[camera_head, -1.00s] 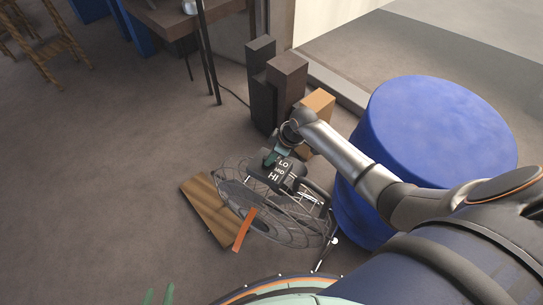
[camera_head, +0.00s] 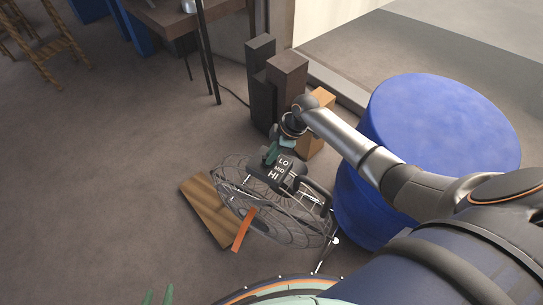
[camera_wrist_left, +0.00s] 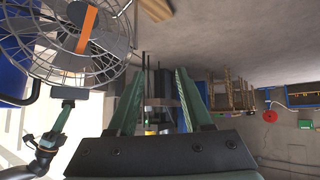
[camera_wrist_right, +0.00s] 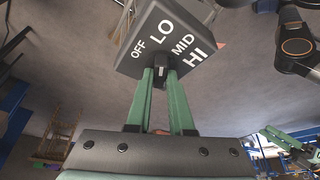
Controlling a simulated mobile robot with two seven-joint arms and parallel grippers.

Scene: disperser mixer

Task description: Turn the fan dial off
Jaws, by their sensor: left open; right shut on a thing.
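The fan (camera_head: 290,228) stands on the floor, with a wire cage and an orange strip, and it also shows at upper left in the left wrist view (camera_wrist_left: 105,45). Its dark control box (camera_head: 287,172) carries white OFF, LO, MID and HI labels, clear in the right wrist view (camera_wrist_right: 178,40). My right gripper (camera_wrist_right: 163,72) is shut on the black fan dial (camera_wrist_right: 160,62) at the box's lower edge. The dial's exact setting is hard to tell. My left gripper (camera_wrist_left: 157,72) is open and empty; its green fingertips show at the bottom of the head view (camera_head: 158,296).
A large blue cylinder (camera_head: 430,130) stands right of the fan, beneath my right arm. Dark blocks (camera_head: 285,85) and a tan block (camera_head: 318,120) stand behind it. A wooden board (camera_head: 205,210) lies at its left.

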